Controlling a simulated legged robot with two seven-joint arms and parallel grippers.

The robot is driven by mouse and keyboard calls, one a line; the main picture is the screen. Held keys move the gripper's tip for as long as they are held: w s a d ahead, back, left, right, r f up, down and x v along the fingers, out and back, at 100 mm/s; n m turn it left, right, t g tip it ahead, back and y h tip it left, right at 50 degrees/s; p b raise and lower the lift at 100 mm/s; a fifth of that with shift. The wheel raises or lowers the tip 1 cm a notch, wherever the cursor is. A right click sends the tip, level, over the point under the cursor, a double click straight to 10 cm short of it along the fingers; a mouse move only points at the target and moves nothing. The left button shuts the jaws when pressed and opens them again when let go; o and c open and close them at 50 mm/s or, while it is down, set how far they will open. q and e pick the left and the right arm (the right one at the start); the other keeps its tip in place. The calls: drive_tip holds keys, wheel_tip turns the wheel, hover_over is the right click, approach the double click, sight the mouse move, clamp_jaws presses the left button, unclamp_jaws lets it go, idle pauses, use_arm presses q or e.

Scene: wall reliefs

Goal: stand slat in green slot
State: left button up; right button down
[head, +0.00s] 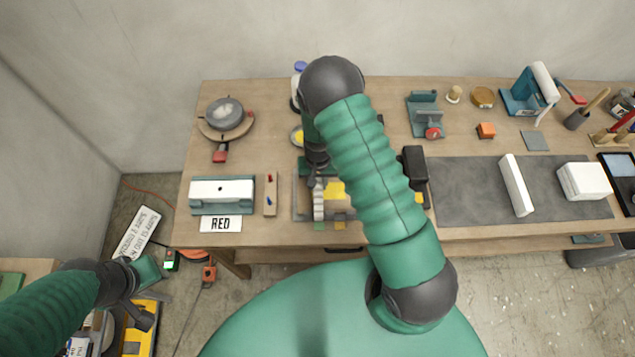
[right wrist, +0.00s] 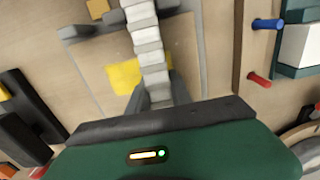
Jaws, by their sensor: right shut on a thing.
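My right gripper (head: 317,182) points down over the bench, left of its own forearm. It is shut on a pale, ribbed slat (head: 318,204); in the right wrist view the slat (right wrist: 147,45) runs away from between the dark fingers (right wrist: 157,97). A grey frame with yellow patches (right wrist: 124,76) lies below it; I cannot tell whether the slat touches it. I cannot make out an empty green slot. My left gripper (head: 148,292) is open and empty, low at the left.
A wooden strip with red and blue pegs (head: 270,207) stands between holder and frame. A round dish (head: 226,114) is at the back left. A dark mat (head: 464,180) at the right carries a white bar (head: 516,186) and a white block (head: 584,181). Tools line the back right.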

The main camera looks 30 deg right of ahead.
drive_tip(key=shift+d+f, duration=0.1)
drive_tip(key=c, duration=1.5)
unclamp_jaws()
drive_tip(key=o, duration=0.4)
drive_tip(key=shift+w, duration=0.1)
